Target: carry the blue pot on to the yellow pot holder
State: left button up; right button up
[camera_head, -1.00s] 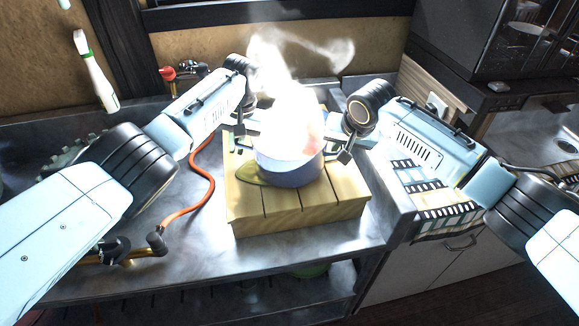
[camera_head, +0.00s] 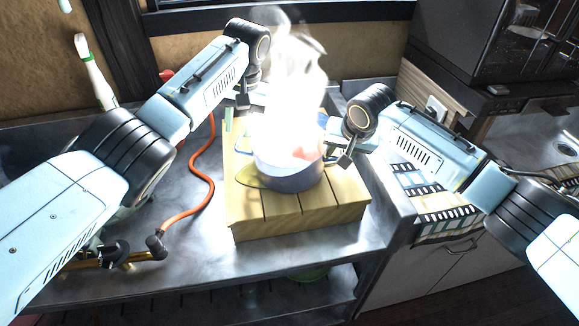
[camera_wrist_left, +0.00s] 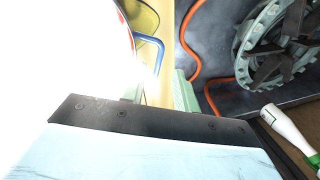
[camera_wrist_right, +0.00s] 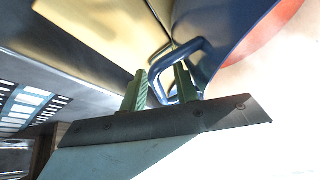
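The blue pot (camera_head: 290,172) stands upright on a slatted wooden stand (camera_head: 290,212), with bright steam hiding its top. The yellow pot holder (camera_head: 249,180) shows flat on the stand at the pot's left front, partly covered by the pot; how much lies beneath is hidden. My left gripper (camera_wrist_left: 158,92) is open and empty, above and back from the pot's left handle (camera_wrist_left: 150,42). My right gripper (camera_wrist_right: 161,85) is open, with its fingers either side of the bar of the right handle (camera_wrist_right: 172,60). Glare hides some contact there.
An orange hose (camera_head: 205,170) runs along the metal counter left of the stand. A pale green burner ring (camera_wrist_left: 275,45) lies there too. A white and green bottle-like object (camera_head: 95,75) is at the back left. A striped cloth (camera_head: 435,200) hangs at the right.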

jog(key=shift+r, duration=0.1)
pick_arm(q)
jog(key=r, duration=0.4)
jog(key=shift+d, duration=0.35)
pick_arm(e)
jog(key=v, duration=1.1)
jog(key=shift+s+r, duration=0.2)
jog(key=shift+r, duration=0.15)
jog(key=shift+d, duration=0.1)
